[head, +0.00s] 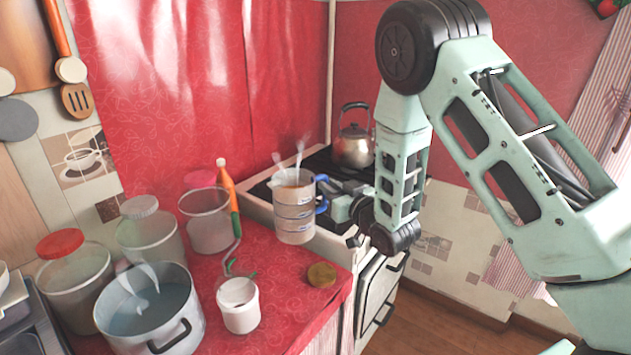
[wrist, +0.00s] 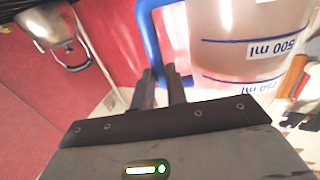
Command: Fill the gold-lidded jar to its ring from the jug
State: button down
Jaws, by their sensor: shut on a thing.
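A clear measuring jug (head: 294,211) with blue printed bands and a blue handle (head: 322,196) is nearly upright above the counter's right edge. Brownish contents show at its top, with pale wisps above. My gripper (head: 338,207) is shut on the handle. In the wrist view, my gripper's fingers (wrist: 161,88) meet at the blue handle (wrist: 152,40), and the jug (wrist: 235,40) shows its 500 ml and 750 ml marks. A gold lid (head: 321,274) lies loose on the red counter. Left of it stands a small, whitish, lidless jar (head: 239,309); I cannot make out a ring or its fill level.
A steaming steel pot (head: 160,328) stands left of the small jar. Jars with red (head: 60,243), grey (head: 139,207) and pink (head: 200,180) lids stand behind. An orange-handled utensil (head: 229,198) rises behind the small jar. A kettle (head: 353,147) sits on the stove.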

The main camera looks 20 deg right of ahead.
jog(key=s+d+r+m+h+p, duration=0.1)
jog(key=d+r+m+h+p, duration=0.15)
jog(key=d+r+p, duration=0.2)
jog(key=a+f+n+y+b, duration=0.2)
jog(key=a+f+b, duration=0.2)
jog(key=b, duration=0.2)
jog(key=w+a+f+n+g+y+b, duration=0.1)
jog(key=a+f+n+y+b, duration=0.1)
jog(key=b, duration=0.4)
jog(key=a+f+n+g+y+b, duration=0.1)
jog(key=a+f+n+y+b, duration=0.1)
jog(key=a+f+b, duration=0.4)
jog(key=shift+w+a+f+y, duration=0.15)
jog(key=shift+w+f+y, duration=0.2)
jog(key=shift+y, duration=0.5)
jog(key=shift+s+a+f+n+g+y+b, duration=0.1)
jog(key=shift+a+f+n+g+y+b, duration=0.2)
jog(key=shift+a+n+g+y+b, duration=0.25)
jog(key=shift+s+a+r+n, duration=0.15)
jog(key=shift+a+n, duration=0.15)
jog(key=shift+n, duration=0.25)
jog(key=shift+s+a+r+n, duration=0.15)
jog(key=shift+a+n, duration=0.1)
jog(key=shift+n, duration=0.3)
jog(key=shift+s+a+r+n, duration=0.1)
jog(key=shift+a+r+n, duration=0.05)
jog(key=shift+n, duration=0.5)
jog(key=shift+s+a+r+n, duration=0.1)
jog(key=shift+r+n, duration=0.05)
jog(key=shift+n, duration=0.5)
